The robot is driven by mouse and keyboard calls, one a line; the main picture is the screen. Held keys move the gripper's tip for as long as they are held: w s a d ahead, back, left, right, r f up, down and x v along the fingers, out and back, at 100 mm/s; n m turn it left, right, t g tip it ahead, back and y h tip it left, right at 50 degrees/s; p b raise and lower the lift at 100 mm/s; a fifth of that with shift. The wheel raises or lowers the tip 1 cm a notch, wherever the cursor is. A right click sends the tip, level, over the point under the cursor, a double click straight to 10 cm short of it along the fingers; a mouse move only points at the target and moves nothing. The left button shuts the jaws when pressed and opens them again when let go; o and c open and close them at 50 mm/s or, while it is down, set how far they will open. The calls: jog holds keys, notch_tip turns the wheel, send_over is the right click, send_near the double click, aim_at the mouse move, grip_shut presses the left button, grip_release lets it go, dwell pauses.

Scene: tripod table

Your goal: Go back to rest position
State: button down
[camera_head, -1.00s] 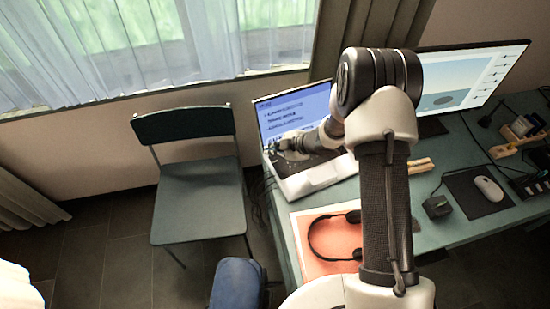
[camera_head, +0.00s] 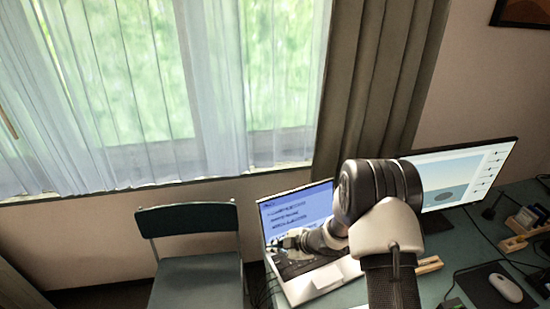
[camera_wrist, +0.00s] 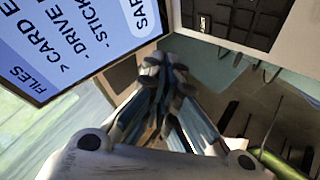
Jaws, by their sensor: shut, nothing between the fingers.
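My gripper (camera_head: 287,243) is at the left side of the open laptop in the head view, in front of its screen (camera_head: 297,216). In the wrist view my gripper (camera_wrist: 157,75) is shut and empty, its fingertips together. The laptop screen (camera_wrist: 75,35) fills the upper left there, and the laptop's keyboard (camera_wrist: 240,18) is at the top right. My arm covers part of the laptop and the desk in the head view. I cannot tell whether the gripper touches the laptop.
A desk (camera_head: 462,242) carries a monitor (camera_head: 465,175), a mouse (camera_head: 505,288) and a wooden block (camera_head: 428,264). A green chair (camera_head: 188,222) stands left of the desk. A curtained window and the wall are behind. Free floor lies left of the chair.

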jog(key=d+r+m+t+h, duration=0.1)
jog(key=d+r+m+h, duration=0.1)
jog(key=d+r, duration=0.35)
jog(key=w+d+r+m+t+h, duration=0.1)
jog(key=d+r+m+h, duration=0.15)
jog(key=r, duration=0.55)
jog(key=d+r+m+t+h, duration=0.1)
jog(key=d+r+m+h, duration=0.15)
jog(key=r, duration=0.45)
jog(key=s+d+r+m+h, duration=0.2)
jog(key=s+d+r+m, duration=0.35)
jog(key=s+r, duration=0.4)
jog(key=s+a+m+g, duration=0.1)
jog(key=s+m+g, duration=0.1)
jog(key=s, duration=1.1)
jog(key=s+a+r+m+g+y, duration=0.1)
jog(key=s+m, duration=0.4)
jog(key=s, duration=0.9)
jog(key=shift+s+a+r+g+y, duration=0.2)
jog(key=shift+a+r+g+y, duration=0.1)
jog(key=shift+a+g, duration=0.25)
jog(key=shift+d, duration=0.1)
